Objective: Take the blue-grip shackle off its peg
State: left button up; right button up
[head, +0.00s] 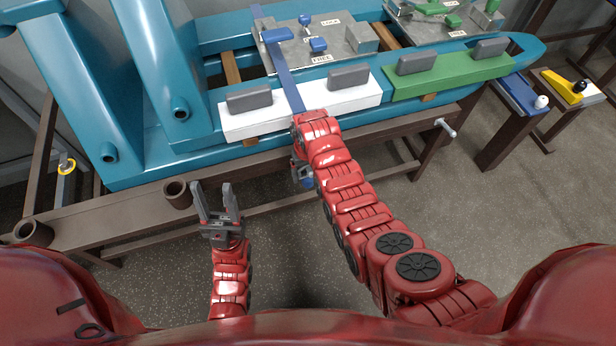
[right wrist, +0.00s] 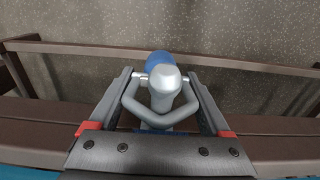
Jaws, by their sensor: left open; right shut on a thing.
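The blue-grip shackle (right wrist: 133,106) shows in the right wrist view as a grey bow between my right gripper's fingers, with its blue grip (right wrist: 158,61) beyond. A silver round-headed peg (right wrist: 165,80) stands inside the bow. Whether bow and peg touch, I cannot tell. My right gripper (right wrist: 163,98) is shut on the shackle. In the head view, my right gripper (head: 298,172) is mostly hidden behind its arm, at the brown bench's front edge; a bit of blue grip (head: 307,182) shows. My left gripper (head: 214,196) is open and empty, in front of the bench at left.
The brown bench rail (head: 400,140) carries another silver peg (head: 446,128) at right and brown cups (head: 177,193) at left. A yellow shackle (head: 65,168) hangs at far left. White (head: 345,97) and green (head: 450,72) blocks lie behind. The floor in front is clear.

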jog(key=shift+r, duration=0.15)
jog(key=shift+r+p, duration=0.5)
jog(key=shift+p, duration=0.05)
jog(key=shift+s+d+r+p, duration=0.15)
jog(key=shift+s+p, duration=0.15)
jog(key=shift+p, duration=0.25)
jog(key=shift+s+d+p, duration=0.25)
jog(key=shift+s+p, duration=0.65)
jog(key=shift+p, duration=0.05)
jog(key=s+d+p, duration=0.2)
jog(key=s+p, duration=0.3)
jog(key=s, duration=0.1)
jog(key=shift+s+f, duration=0.2)
jog(key=shift+s, duration=0.15)
